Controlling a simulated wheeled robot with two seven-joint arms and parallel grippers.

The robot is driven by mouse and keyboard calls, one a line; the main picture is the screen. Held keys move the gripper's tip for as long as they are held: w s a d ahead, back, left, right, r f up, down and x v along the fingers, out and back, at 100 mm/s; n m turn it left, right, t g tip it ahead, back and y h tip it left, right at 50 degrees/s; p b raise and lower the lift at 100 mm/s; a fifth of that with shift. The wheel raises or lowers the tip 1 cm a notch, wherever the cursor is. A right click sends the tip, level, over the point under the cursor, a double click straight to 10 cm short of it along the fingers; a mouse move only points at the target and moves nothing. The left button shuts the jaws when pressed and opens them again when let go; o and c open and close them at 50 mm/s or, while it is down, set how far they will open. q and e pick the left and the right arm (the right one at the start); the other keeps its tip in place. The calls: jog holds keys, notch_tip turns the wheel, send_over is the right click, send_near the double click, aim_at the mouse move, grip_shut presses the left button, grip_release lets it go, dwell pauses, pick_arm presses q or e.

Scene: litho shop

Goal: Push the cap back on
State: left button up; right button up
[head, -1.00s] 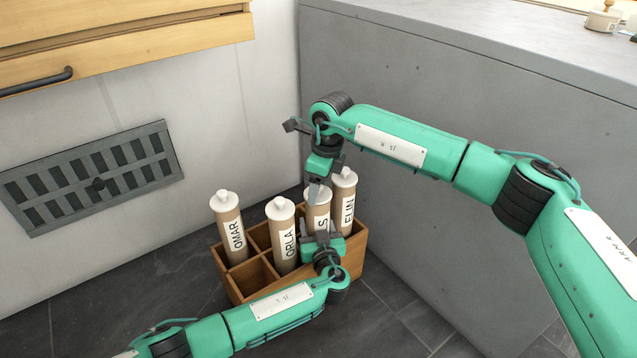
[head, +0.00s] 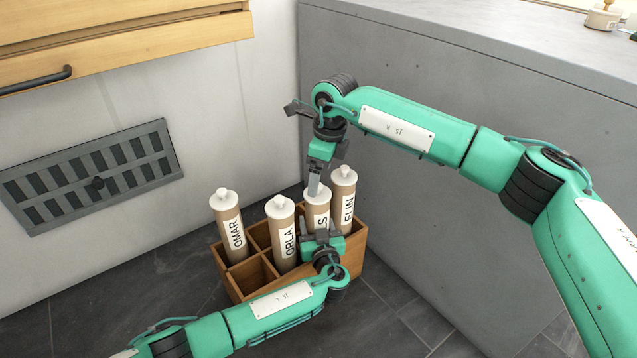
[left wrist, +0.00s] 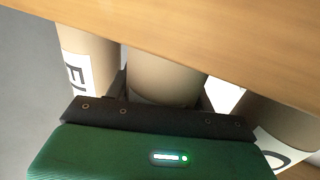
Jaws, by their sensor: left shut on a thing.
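The tube labelled with an S (head: 317,219) stands upright in a wooden crate (head: 299,286), its white cap (head: 318,194) on its top end. Whether the cap sits fully down is hard to see. My left gripper (head: 322,236) is shut around this tube below the cap and hides the rest of its label. In the left wrist view the brown tube (left wrist: 165,78) is between the dark jaws. My right gripper (head: 314,187) points down over the cap, its fingertips at or just above it. Its finger gap is not visible.
Capped tubes OMAR (head: 229,228), ORLA (head: 282,238) and ELIN (head: 344,200) stand in the crate close around. A front left compartment is empty. A grey block (head: 470,200) stands at the right, a wall with a vent (head: 95,180) at the left.

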notch_tip(320, 180, up, 8)
jog(key=d, duration=0.1)
jog(key=shift+s+f, duration=0.15)
jog(key=shift+s, duration=0.05)
pick_arm(q)
jog(key=o, duration=1.5)
jog(key=shift+s, duration=0.1)
jog(key=p+v, duration=0.5)
jog(key=v, duration=0.8)
jog(key=shift+s, duration=0.3)
pick_arm(e)
notch_tip(320, 180, up, 5)
jog(key=shift+r, duration=0.1)
